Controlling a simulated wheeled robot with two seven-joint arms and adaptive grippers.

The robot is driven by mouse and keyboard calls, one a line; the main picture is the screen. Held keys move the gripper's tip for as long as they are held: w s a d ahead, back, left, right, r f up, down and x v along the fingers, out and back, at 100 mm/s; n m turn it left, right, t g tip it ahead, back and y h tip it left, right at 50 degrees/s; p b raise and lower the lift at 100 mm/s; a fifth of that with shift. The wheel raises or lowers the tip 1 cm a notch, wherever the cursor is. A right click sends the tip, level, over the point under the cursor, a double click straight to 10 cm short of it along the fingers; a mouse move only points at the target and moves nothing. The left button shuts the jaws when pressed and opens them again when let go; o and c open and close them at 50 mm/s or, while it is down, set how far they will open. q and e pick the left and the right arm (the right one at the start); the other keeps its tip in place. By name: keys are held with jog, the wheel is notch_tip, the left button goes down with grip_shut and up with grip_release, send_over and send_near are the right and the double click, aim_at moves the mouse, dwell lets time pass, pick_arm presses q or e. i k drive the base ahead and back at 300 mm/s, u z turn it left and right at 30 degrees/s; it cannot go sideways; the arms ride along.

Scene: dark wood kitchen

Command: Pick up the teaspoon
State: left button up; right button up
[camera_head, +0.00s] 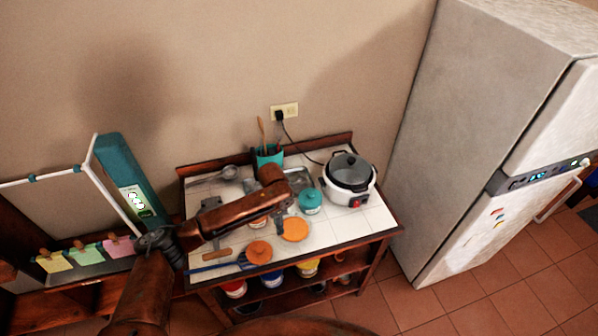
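I cannot pick out the teaspoon with certainty. A metallic spoon- or ladle-like utensil (228,172) lies at the back left of the white-tiled counter (345,228). A long blue-handled utensil (212,267) lies along the front left edge. My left arm comes in from the lower left and reaches over the counter. My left gripper (281,220) points down over the middle, just behind an orange-lidded container; it is small and dark, and I cannot tell whether its fingers are open. The arm hides part of the counter. My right gripper does not show.
A white cooker (348,183) stands at the right, its cord running to the wall outlet. A teal-lidded jar (310,201), orange lids (259,252) and a teal utensil holder (268,157) crowd the counter. A large fridge (480,130) stands right; floor lies between.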

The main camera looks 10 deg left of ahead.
aim_at(301, 181)
jog(key=i, duration=0.9)
